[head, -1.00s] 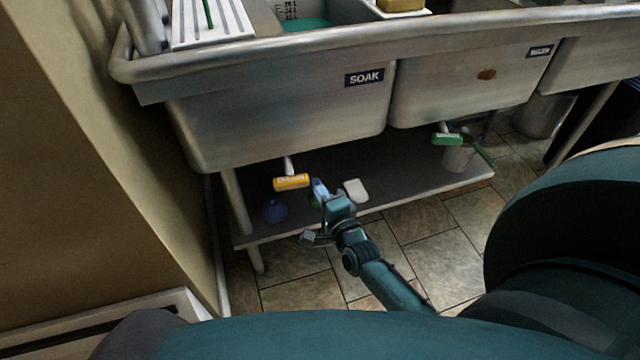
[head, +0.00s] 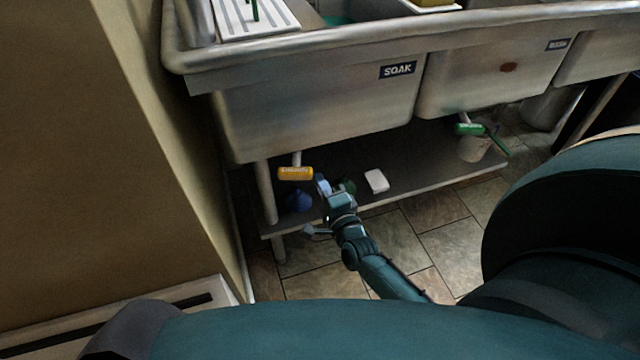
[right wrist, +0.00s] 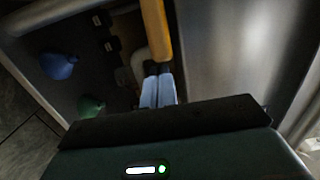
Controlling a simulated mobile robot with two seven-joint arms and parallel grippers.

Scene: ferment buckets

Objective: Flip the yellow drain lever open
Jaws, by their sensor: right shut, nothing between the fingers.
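The yellow drain lever (head: 296,173) hangs below the basin marked SOAK, its handle lying sideways in the head view. It also shows in the right wrist view (right wrist: 155,30), running down from the top edge toward my fingertips. My right gripper (head: 322,186) is shut and empty, just right of and slightly below the lever's right end. In the right wrist view its pale blue fingertips (right wrist: 158,90) lie together close to the lever's end; I cannot tell whether they touch it. My left gripper is not in view.
The sink's SOAK basin (head: 320,110) is above. A green lever (head: 468,129) hangs under the neighbouring basin. The lower shelf (head: 415,160) holds a blue object (head: 298,201), a white block (head: 377,181) and a bucket (head: 473,149). A wall (head: 130,150) stands left.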

